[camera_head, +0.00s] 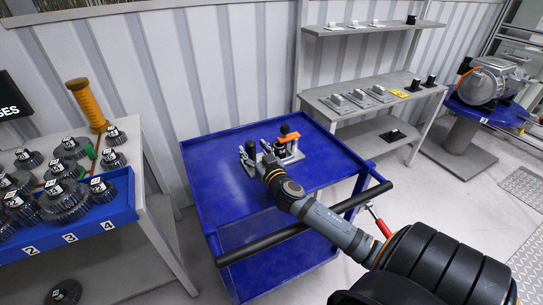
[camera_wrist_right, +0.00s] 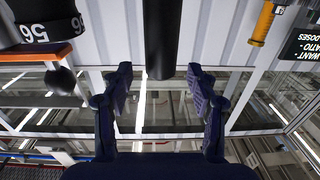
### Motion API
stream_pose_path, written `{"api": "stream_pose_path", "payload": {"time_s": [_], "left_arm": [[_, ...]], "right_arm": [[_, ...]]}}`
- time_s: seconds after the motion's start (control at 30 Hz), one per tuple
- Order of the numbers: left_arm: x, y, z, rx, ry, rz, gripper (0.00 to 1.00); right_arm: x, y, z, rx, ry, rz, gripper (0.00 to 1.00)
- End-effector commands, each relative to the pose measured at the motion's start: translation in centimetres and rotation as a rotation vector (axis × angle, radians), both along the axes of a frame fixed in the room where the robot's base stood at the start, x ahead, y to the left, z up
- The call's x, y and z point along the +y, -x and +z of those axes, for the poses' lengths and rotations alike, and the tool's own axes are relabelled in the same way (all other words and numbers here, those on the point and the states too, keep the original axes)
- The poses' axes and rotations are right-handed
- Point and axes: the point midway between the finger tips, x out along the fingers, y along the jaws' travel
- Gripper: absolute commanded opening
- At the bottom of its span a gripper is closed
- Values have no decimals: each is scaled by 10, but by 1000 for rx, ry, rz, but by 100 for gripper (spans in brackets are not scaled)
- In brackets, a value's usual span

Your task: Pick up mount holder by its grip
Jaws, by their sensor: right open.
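The mount holder (camera_head: 297,156) stands on the blue cart in the head view, a grey fixture with black upright parts and an orange piece. My right arm reaches over the cart from the lower right. Its gripper (camera_head: 264,164) is at the near side of the holder and partly covers it. In the right wrist view, my right gripper (camera_wrist_right: 160,90) is open, its two fingers apart. A dark upright cylinder (camera_wrist_right: 160,38), which looks like the grip, lines up with the gap between them. Whether it is inside the gap I cannot tell. My left gripper is out of view.
The blue cart (camera_head: 215,165) has a black push bar (camera_head: 262,243) under my right arm. A bench with numbered gears (camera_head: 65,200) stands left. Grey shelves (camera_head: 335,113) with small parts stand behind right, and a motor (camera_head: 490,82) on a stand farther right. The cart's left top is clear.

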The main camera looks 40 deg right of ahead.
Motion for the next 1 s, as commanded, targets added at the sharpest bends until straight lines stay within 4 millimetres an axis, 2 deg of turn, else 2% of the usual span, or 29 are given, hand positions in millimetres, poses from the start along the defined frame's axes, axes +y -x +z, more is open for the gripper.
{"api": "stream_pose_path", "payload": {"time_s": [0.03, 0.17, 0.43, 0.83, 0.87, 1.0], "left_arm": [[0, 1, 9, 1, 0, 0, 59], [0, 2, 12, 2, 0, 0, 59], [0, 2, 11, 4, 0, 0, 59], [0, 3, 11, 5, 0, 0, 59], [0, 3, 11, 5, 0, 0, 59], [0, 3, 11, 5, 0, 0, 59]], "right_arm": [[-1, -10, 6, -3, -6, -3, 59], [-5, -25, 3, 0, -2, -1, 59], [-5, -28, 0, 1, 1, 1, 57], [-5, -28, 1, 1, 1, 1, 3], [-5, -28, 1, 1, 1, 1, 0], [-4, -28, 4, -5, 7, 4, 0]]}}
